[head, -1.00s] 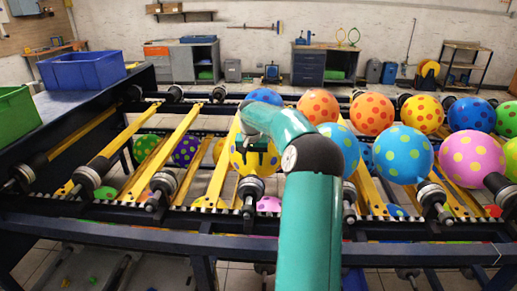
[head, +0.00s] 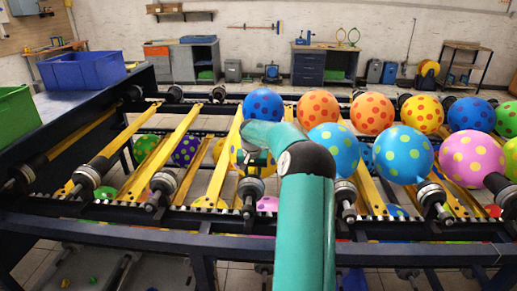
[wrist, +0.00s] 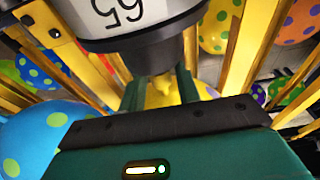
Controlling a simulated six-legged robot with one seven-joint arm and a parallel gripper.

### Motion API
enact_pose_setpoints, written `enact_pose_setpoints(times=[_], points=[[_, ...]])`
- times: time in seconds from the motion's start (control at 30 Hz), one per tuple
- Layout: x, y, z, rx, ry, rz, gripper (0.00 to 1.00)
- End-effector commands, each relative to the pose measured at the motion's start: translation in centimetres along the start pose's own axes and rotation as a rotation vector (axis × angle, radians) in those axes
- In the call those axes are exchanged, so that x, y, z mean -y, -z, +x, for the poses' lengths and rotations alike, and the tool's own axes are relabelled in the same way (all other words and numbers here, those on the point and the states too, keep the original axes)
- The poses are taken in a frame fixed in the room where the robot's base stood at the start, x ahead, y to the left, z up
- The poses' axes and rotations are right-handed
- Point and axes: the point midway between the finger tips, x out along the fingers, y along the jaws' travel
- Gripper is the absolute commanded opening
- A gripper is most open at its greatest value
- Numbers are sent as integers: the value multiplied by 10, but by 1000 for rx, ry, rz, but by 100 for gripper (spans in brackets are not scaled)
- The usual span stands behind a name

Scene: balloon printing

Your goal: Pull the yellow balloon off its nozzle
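The yellow balloon (head: 235,153) is mostly hidden behind my gripper and forearm in the head view. Its nozzle (head: 250,188) is a black and silver cylinder just in front of it. My gripper (head: 260,158) is at the balloon's near side, just above the nozzle. A gap between the fingers shows; firm contact with the balloon cannot be made out.
A blue polka-dot balloon (head: 334,149) is close to the right of my arm, with more balloons beyond it. Yellow rails (head: 178,150) and empty nozzles are at left. A blue bin (head: 82,70) and a green bin (head: 15,120) stand on the left bench.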

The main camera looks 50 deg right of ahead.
Motion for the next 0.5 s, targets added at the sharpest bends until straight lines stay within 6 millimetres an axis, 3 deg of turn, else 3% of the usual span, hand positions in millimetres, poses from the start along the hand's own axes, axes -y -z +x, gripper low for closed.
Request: enact_pose_setpoints(times=[0.03,0.13,0.5], points=[[0,0,0,0,0,0,22],[0,0,0,0,0,0,4],[0,0,0,0,0,0,4]])
